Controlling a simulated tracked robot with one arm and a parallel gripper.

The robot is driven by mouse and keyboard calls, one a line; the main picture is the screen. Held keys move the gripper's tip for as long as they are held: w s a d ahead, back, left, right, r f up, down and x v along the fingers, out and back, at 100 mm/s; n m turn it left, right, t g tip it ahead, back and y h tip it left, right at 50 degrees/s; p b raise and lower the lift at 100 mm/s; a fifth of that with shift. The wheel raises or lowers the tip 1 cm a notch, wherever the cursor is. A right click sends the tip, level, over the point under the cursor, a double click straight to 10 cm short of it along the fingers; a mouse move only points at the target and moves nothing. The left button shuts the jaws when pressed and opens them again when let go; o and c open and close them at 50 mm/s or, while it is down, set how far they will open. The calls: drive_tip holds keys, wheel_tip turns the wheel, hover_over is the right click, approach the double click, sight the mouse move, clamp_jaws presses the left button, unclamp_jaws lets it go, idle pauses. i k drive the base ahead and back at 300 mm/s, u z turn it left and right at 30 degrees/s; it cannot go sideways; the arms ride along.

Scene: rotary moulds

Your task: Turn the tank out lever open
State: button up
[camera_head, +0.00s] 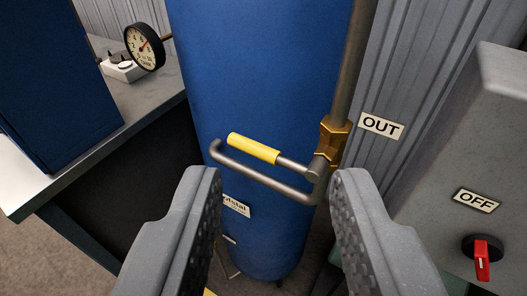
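The tank out lever (260,172) is a bent grey metal handle with a yellow grip (254,148), in front of the blue tank (258,70). It joins a brass valve (333,138) on a vertical grey pipe, beside a label reading OUT (381,126). The lever points left from the valve, roughly crosswise to the pipe. My gripper (277,190) is open, with one grey finger on each side of the lower picture. The lever shows between and just beyond the fingertips; I cannot tell whether they touch it. Nothing is held.
A grey box (470,150) at the right carries an OFF label (477,201) and a red switch (482,258). A pressure gauge (144,46) and a dark blue box (50,90) stand on a bench (160,95) at the left. Corrugated grey wall lies behind.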

sight(314, 173)
drive_tip(key=z, duration=0.3)
drive_tip(key=k, duration=1.2)
drive_tip(key=u, duration=1)
drive_tip(key=i, duration=1.05)
drive_tip(key=z, duration=0.05)
